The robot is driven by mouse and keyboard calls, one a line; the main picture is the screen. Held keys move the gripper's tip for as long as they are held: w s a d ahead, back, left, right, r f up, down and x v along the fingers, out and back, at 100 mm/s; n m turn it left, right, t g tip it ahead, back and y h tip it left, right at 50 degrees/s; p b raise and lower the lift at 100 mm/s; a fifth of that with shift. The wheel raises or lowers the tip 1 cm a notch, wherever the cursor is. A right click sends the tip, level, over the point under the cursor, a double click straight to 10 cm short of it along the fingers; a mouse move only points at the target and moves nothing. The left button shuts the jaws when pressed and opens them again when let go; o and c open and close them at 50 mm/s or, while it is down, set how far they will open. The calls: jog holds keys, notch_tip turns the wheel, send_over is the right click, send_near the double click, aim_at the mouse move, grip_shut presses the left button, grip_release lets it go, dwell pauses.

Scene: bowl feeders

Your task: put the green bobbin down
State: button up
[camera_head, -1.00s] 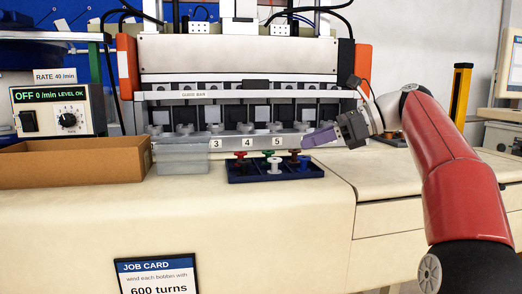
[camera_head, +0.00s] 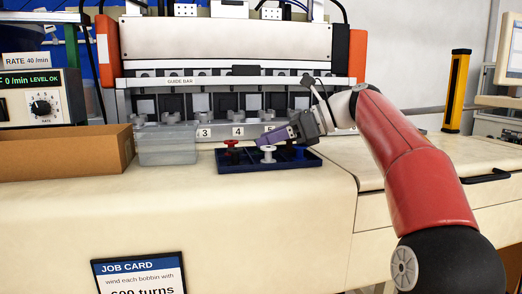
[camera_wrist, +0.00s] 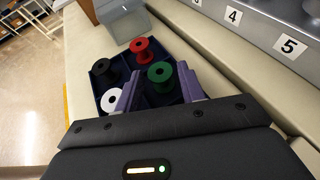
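The green bobbin (camera_wrist: 161,76) shows in the wrist view between the two purple fingertips, over the dark blue tray (camera_wrist: 98,72). My gripper (camera_wrist: 158,78) has its fingers apart, with a small gap showing on either side of the bobbin. In the head view, my gripper (camera_head: 262,142) reaches low over the tray (camera_head: 226,168) from the right. The green bobbin cannot be made out there. Whether it rests fully on the tray floor is hard to tell.
The tray also holds a red bobbin (camera_wrist: 140,50), a black bobbin (camera_wrist: 103,70) and a white bobbin (camera_wrist: 112,100). A clear bin (camera_head: 167,146) and a cardboard box (camera_head: 65,154) stand left. The winding machine (camera_head: 225,45) rises behind.

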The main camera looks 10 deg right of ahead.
jog(key=c, duration=0.8)
jog(key=shift+r, duration=0.15)
